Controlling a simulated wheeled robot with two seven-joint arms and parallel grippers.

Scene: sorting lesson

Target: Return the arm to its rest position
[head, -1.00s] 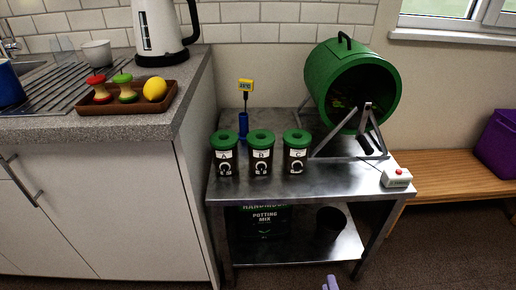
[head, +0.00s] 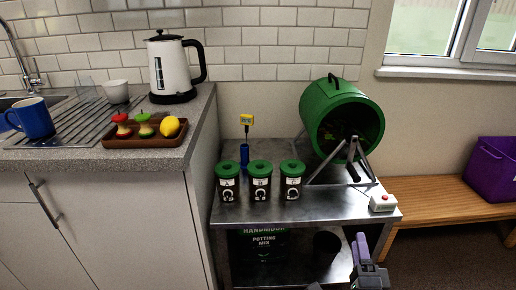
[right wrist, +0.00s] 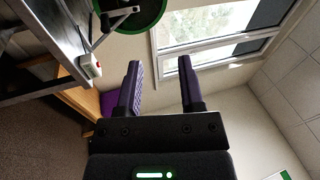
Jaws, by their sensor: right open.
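My right gripper (head: 361,243) shows at the bottom of the head view, in front of the metal table's right front leg as seen from here. In the right wrist view my right gripper (right wrist: 159,65) has its two purple fingers apart, with nothing between them. It points toward the wall and window. My left gripper is not identifiable in either view.
The metal table (head: 230,213) holds three lidded bins (head: 260,188), a green drum (head: 330,105) on a stand, and a white box with a red button (head: 383,202). A wooden bench (head: 440,205) stands right. The counter (head: 120,160) is left.

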